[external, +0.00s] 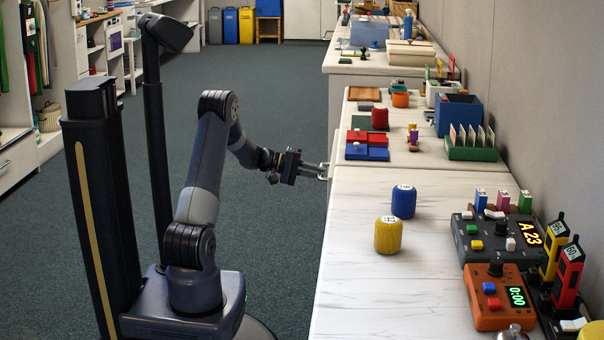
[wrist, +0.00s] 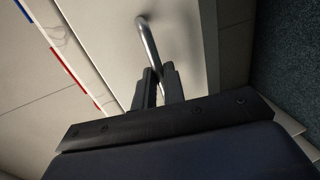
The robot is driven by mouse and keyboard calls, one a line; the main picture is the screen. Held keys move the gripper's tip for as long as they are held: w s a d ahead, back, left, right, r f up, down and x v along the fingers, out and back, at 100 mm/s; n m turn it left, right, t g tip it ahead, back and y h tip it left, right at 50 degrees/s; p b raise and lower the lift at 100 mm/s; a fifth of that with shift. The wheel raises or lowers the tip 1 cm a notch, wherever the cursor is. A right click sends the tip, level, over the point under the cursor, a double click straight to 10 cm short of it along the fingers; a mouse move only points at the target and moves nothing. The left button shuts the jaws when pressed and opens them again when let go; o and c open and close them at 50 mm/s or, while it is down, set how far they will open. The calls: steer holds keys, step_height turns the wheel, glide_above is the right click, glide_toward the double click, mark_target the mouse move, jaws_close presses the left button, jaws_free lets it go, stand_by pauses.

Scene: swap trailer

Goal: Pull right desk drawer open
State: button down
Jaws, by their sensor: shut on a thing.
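My gripper (external: 313,171) reaches from the left to the near edge of the white worktop in the external view. In the wrist view, my gripper's dark fingers (wrist: 159,86) are shut on a curved metal handle (wrist: 147,40). The handle is fixed to a pale flat front (wrist: 188,38), which looks like the desk drawer's face. In the external view the drawer front is hidden below the worktop edge. From these frames I cannot tell how far the drawer stands out.
The worktop (external: 345,265) carries a blue cylinder (external: 403,201), a yellow cylinder (external: 388,235), an orange timer box (external: 497,297) and a grey control box (external: 495,238). The carpeted floor (external: 270,75) left of the desk is clear.

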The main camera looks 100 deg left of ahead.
steer(key=f+v, duration=0.3)
steer(key=v, duration=1.3)
steer(key=shift+s+f, duration=0.15)
steer(key=shift+s, duration=0.6)
steer(key=c, duration=1.5)
jaws_free()
step_height(320, 180, up, 8)
steer(key=s+p, duration=0.3)
steer(key=p, duration=0.1)
steer(key=shift+f, duration=0.2)
